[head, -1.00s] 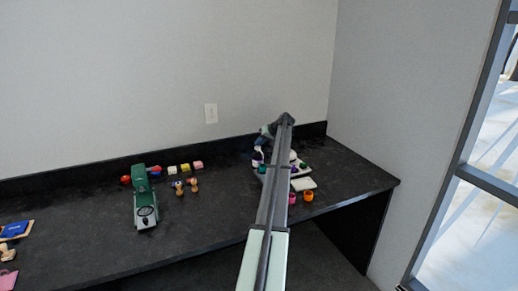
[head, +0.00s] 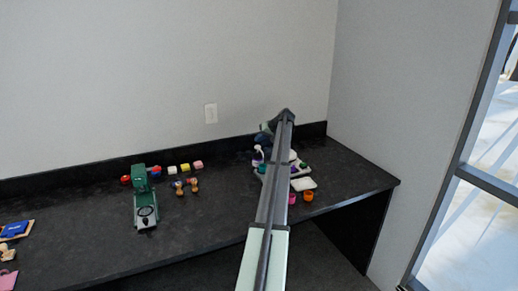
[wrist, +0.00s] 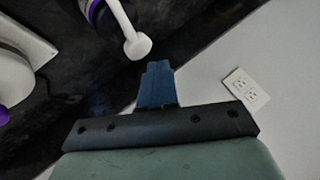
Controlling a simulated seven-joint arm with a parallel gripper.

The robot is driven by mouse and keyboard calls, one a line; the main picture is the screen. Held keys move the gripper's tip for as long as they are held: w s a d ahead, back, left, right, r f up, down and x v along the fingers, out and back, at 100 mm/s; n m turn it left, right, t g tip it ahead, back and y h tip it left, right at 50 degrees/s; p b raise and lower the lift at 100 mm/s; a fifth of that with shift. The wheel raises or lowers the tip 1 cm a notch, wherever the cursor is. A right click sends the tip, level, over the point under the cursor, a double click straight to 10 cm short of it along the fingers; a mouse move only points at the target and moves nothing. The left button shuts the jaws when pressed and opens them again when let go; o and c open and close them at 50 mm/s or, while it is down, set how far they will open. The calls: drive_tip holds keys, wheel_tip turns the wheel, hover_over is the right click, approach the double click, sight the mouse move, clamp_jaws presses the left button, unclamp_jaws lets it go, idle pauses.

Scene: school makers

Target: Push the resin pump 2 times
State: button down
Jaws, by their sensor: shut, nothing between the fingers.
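In the head view my gripper (head: 262,138) is above and behind the pump, partly hidden by my arm.
A light tray (head: 299,173) with small coloured cups is partly hidden by my arm. Pink and orange cups (head: 308,196) stand in front. A green machine (head: 145,200) and small blocks are to the left. A wall outlet (wrist: 247,90) is near.

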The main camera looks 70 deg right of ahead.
sight(259, 146)
idle(0.3)
wheel_tip(259, 146, up, 6)
idle(0.7)
idle(0.7)
